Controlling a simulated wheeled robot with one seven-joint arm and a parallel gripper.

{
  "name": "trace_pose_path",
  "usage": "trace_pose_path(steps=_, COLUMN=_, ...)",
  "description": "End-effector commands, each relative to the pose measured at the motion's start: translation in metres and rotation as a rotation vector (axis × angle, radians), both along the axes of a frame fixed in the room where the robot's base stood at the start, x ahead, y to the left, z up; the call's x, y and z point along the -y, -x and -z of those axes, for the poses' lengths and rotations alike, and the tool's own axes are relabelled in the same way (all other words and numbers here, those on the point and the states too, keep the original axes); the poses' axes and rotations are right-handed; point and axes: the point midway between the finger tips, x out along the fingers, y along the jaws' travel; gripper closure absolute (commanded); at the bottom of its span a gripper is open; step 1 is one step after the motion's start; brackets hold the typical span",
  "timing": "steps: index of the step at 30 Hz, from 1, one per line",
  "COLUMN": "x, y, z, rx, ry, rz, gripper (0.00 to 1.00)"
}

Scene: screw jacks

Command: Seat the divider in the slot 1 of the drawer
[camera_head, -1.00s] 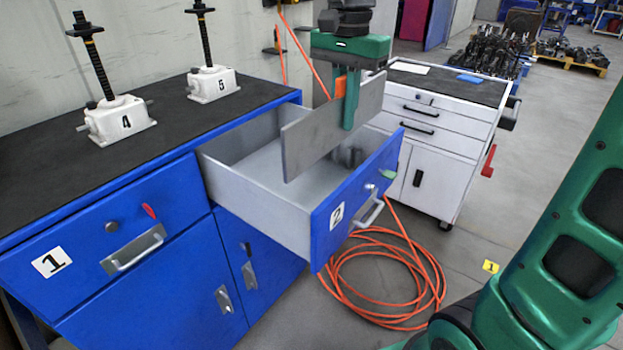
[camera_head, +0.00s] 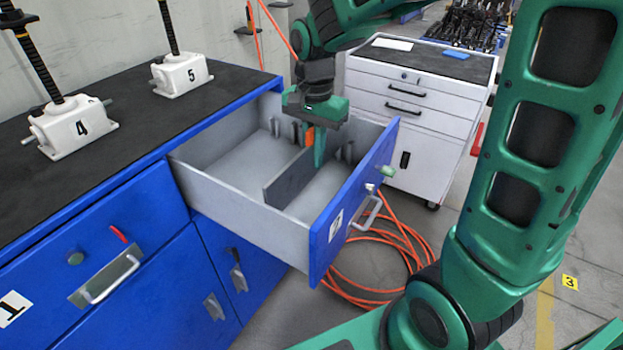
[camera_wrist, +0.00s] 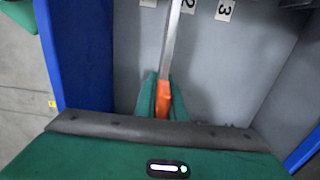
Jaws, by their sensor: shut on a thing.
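The grey divider (camera_head: 287,181) is upright inside the open drawer (camera_head: 240,206), low and close to the drawer floor. I cannot tell whether its lower edge touches the floor. My gripper (camera_head: 318,150) is shut on the divider by its orange tab, above the drawer. In the wrist view the divider (camera_wrist: 172,40) shows as a thin edge running up from the orange tab (camera_wrist: 162,98) between my fingers. It passes beside the 2 label (camera_wrist: 188,5), on its left; the 3 label (camera_wrist: 225,11) is further right. Another label at the left is cut off. The slot ends are partly hidden.
Dark slot posts (camera_head: 296,131) stand inside the drawer. The blue drawer front (camera_head: 350,205) faces right. Two white screw jacks, 4 (camera_head: 72,124) and 5 (camera_head: 181,74), stand on the bench. A white cabinet (camera_head: 425,110) stands behind the drawer; an orange hose (camera_head: 405,250) lies on the floor.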

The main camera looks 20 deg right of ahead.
Motion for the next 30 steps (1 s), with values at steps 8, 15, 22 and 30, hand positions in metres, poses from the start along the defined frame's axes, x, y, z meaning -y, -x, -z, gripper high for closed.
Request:
trace_pose_path(steps=8, x=0.001, y=0.000, z=0.030, rx=0.001, ry=0.000, rz=0.002, gripper=1.00)
trace_pose_path(steps=15, x=0.001, y=0.001, z=0.061, rx=-0.002, ry=0.000, rz=0.002, gripper=1.00)
trace_pose_path(steps=22, x=0.001, y=0.000, z=0.075, rx=0.001, ry=0.000, rz=0.002, gripper=1.00)
trace_pose_path(steps=30, x=0.001, y=0.000, z=0.076, rx=0.001, ry=0.000, rz=0.002, gripper=1.00)
